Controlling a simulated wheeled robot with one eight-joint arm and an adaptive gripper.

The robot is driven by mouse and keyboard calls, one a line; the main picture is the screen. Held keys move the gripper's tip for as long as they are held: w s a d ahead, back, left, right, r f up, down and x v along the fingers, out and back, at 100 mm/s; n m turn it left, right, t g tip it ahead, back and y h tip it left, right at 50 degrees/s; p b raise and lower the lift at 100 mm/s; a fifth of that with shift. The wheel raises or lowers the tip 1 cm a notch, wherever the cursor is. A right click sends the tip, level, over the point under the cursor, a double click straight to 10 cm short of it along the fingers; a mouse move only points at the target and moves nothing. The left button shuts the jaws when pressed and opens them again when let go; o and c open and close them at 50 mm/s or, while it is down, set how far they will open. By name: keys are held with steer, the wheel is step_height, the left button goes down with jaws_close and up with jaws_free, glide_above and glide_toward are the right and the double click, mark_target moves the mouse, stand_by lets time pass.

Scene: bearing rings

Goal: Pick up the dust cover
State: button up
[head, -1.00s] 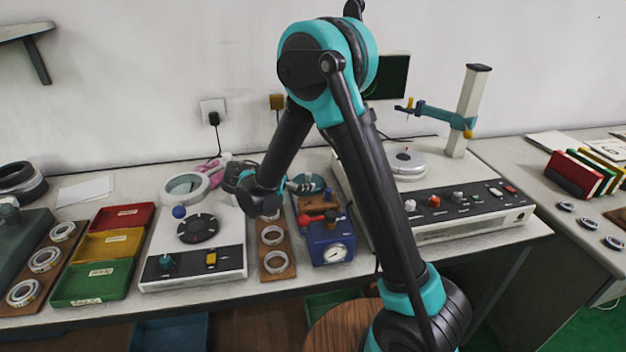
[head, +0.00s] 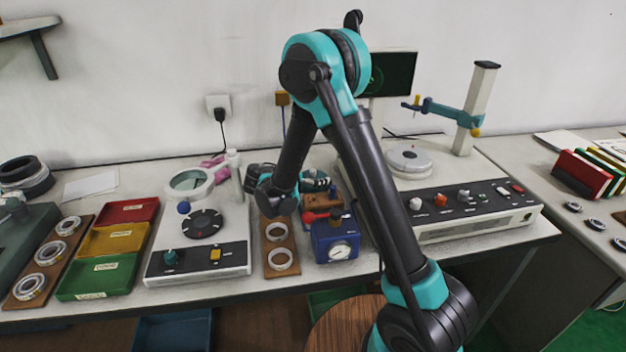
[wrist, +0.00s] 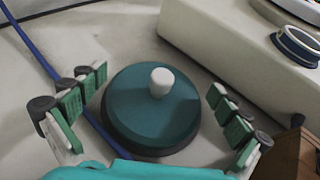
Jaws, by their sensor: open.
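The dust cover is a round teal lid (wrist: 130,112) with a dark rim and a white knob on top, lying flat on the pale bench in the wrist view. My gripper (wrist: 155,84) is open, with one green-padded finger to the left of the lid and one to the right. The fingers appear apart from it, and nothing is held. In the head view my wrist is over the back of the bench, and my own arm hides the lid and most of the gripper.
A pale instrument housing (wrist: 215,50) stands close behind and right of the lid. A blue cable (wrist: 38,45) runs on its left. A brown wooden block (wrist: 290,155) is near the right finger. In the head view, a blue gauge box (head: 334,240) stands in front of my wrist.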

steer(key=shift+s, duration=0.1)
jaws_close()
stand_by(0.6)
